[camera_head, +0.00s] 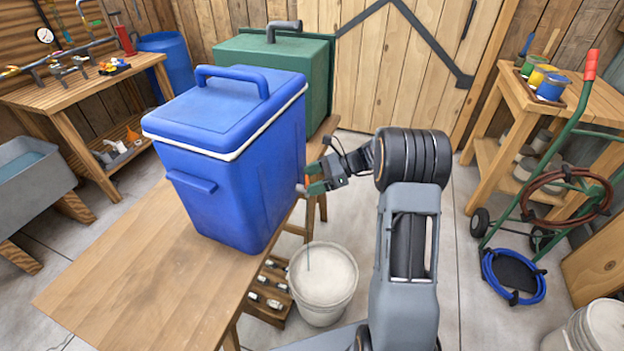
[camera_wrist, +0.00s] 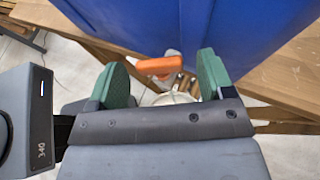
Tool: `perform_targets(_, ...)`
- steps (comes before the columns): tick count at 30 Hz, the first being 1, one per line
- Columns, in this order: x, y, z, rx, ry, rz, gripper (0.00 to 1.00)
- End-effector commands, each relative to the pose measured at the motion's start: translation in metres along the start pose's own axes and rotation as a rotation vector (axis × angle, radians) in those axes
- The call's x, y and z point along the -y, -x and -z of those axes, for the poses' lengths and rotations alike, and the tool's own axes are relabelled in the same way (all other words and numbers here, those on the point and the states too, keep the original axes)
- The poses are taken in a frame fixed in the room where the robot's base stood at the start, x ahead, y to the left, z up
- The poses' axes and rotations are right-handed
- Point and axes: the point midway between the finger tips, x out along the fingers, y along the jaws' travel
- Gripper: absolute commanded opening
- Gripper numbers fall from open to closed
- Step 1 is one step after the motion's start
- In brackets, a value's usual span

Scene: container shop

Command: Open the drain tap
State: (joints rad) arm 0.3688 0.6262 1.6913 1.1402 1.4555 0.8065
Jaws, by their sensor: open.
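The blue cooler (camera_head: 238,150) stands on the wooden table with its lid shut. The drain tap shows in the wrist view as an orange handle (camera_wrist: 160,66) on a pale body, low on the cooler's blue wall. The handle lies roughly crosswise. In the head view the tap is mostly hidden, with only a small pale bit beside my fingers. My gripper (camera_head: 313,178) is at the cooler's right side. In the wrist view my gripper (camera_wrist: 163,79) is open, its green fingers on either side of the handle, with gaps visible to both.
A pale bucket (camera_head: 323,280) stands on the floor below the tap; a thin bluish line shows over it. The wooden table (camera_head: 150,275) edge is close to my gripper. A green chest (camera_head: 275,65) stands behind the cooler. A hand truck (camera_head: 560,165) is at right.

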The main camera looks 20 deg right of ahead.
Motion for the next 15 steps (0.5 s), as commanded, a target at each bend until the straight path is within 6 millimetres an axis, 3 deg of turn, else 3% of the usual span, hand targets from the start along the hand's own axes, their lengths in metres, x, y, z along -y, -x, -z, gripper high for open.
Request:
perform_targets(5,0.001,0.025,0.0,0.0,0.0,0.006,0.74)
perform_targets(15,0.001,0.094,0.0,-0.001,0.0,0.005,0.74)
